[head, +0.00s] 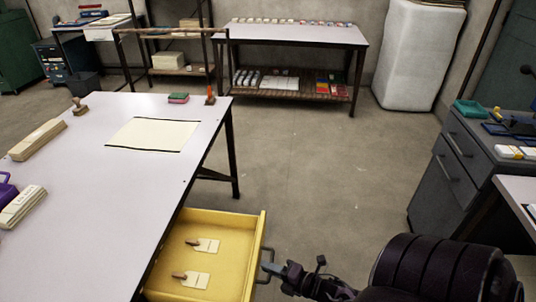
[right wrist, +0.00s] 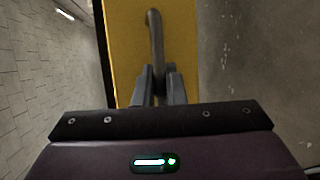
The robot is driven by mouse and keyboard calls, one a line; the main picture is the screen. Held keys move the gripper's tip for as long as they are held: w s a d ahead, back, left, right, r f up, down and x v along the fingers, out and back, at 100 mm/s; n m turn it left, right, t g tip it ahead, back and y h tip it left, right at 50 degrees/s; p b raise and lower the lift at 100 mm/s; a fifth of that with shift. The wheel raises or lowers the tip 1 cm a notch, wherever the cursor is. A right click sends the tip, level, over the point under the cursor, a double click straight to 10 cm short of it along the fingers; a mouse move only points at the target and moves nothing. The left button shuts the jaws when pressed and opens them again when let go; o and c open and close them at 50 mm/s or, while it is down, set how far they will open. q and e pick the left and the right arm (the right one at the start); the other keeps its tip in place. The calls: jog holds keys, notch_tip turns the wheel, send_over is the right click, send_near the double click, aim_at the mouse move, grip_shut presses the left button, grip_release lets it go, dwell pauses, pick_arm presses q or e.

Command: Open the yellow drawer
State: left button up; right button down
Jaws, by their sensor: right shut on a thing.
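The yellow drawer (head: 225,245) is pulled out from under the white table (head: 70,200) in the head view. Two small wooden-handled tools with pale tags lie inside it. Its dark bar handle (head: 266,266) is on the drawer's right-hand front. My right gripper (head: 272,268) is at this handle, its arm coming in from the lower right. In the right wrist view, the two fingers (right wrist: 158,88) are shut around the grey handle (right wrist: 154,35) against the yellow drawer front (right wrist: 180,40). My left gripper is not in view.
On the white table lie a cream sheet (head: 153,134), a wooden block (head: 37,139), a stamp (head: 78,105) and a sponge (head: 178,98). A grey drawer cabinet (head: 455,170) stands at the right. The concrete floor (head: 320,160) between is clear.

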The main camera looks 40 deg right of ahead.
jog(key=c, duration=1.8)
grip_release()
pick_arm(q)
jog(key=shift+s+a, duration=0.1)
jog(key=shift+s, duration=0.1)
pick_arm(e)
jog(key=shift+v, duration=3.9)
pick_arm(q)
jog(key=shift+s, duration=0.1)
pick_arm(e)
jog(key=shift+d, duration=0.1)
